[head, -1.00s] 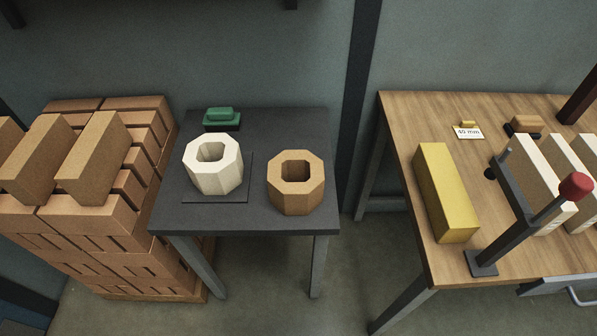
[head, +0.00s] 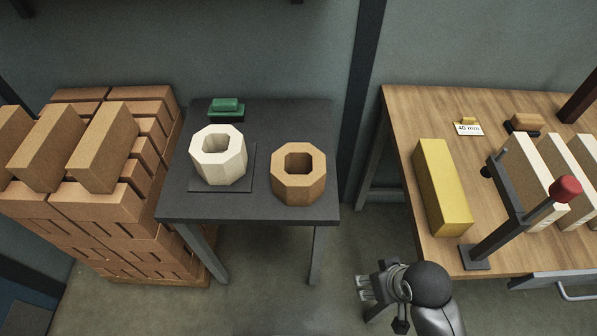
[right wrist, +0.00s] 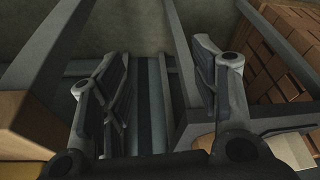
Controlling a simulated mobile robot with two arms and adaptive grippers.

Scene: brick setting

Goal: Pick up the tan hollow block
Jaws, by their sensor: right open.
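The tan hollow block (head: 299,189), an eight-sided ring with a square-looking hole, stands on the front right of the dark table (head: 245,213). A cream hollow block (head: 218,166) of similar shape stands to its left on a thin dark plate. My right gripper (head: 364,287) is in the head view at the lower right, low in front of the gap between the tables, right of and apart from the tan block. In the right wrist view its two fingers (right wrist: 165,95) are spread with nothing between them. My left gripper is not in view.
A pallet of stacked bricks (head: 130,204) stands left of the dark table. A green object (head: 226,107) sits at its back edge. The wooden table (head: 400,105) on the right holds a yellow block (head: 441,190) and a dark clamp-like frame (head: 512,200).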

